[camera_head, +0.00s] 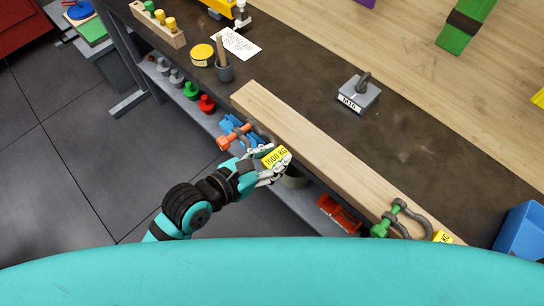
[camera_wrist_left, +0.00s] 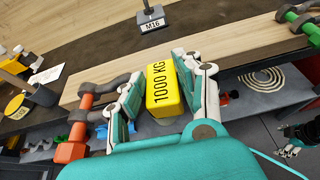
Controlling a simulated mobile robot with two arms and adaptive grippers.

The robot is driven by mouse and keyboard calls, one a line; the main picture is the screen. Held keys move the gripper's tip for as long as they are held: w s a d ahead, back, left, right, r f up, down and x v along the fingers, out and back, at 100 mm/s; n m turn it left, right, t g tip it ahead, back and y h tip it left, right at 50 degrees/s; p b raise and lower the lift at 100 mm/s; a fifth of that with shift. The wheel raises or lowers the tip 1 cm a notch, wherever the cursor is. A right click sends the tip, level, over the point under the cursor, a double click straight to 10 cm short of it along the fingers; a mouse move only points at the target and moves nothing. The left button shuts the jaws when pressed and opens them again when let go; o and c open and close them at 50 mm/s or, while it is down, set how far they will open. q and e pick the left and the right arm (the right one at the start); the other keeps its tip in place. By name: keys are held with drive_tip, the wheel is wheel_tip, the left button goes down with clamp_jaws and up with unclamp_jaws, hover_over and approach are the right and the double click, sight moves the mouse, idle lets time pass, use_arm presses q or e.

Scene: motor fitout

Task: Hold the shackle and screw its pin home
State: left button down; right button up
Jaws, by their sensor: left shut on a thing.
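The shackle with the orange pin (camera_head: 233,136) is at the near edge of the bench, by the wooden beam. Its grey bow (camera_wrist_left: 112,84) runs to a yellow tag marked 1000 KG (camera_head: 276,156). The orange pin (camera_wrist_left: 79,121) is to the left in the left wrist view. My left gripper (camera_wrist_left: 163,92) is shut on the yellow tag, one finger on each side. It also shows in the head view (camera_head: 268,167). The fingers hide part of the bow. My right gripper (camera_wrist_left: 288,149) shows small at the lower right of the left wrist view, clear of the shackle.
A wooden beam (camera_head: 310,140) lies along the bench edge. A second shackle with a green pin (camera_head: 394,217) is at its right end. A grey block marked M16 (camera_head: 358,95), a cup (camera_head: 224,70) and a blue bin (camera_head: 522,230) stand on the bench. Shackles lie on the shelf below.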

sight(273, 142)
use_arm(q)
drive_tip(key=shift+w+d+r, duration=0.1)
drive_tip(key=shift+w+r, duration=0.05)
drive_tip(key=shift+w, duration=2.55)
drive_tip(key=shift+w+d+b, duration=0.15)
drive_tip(key=shift+w+b, duration=0.6)
drive_tip(key=shift+w, duration=3.75)
drive_tip(key=shift+f, duration=0.2)
drive_tip(key=shift+f+b, duration=0.95)
drive_tip(key=shift+f, duration=0.25)
drive_tip(key=shift+f, duration=0.35)
drive_tip(key=shift+f+b, duration=0.35)
drive_tip(key=shift+b, duration=0.1)
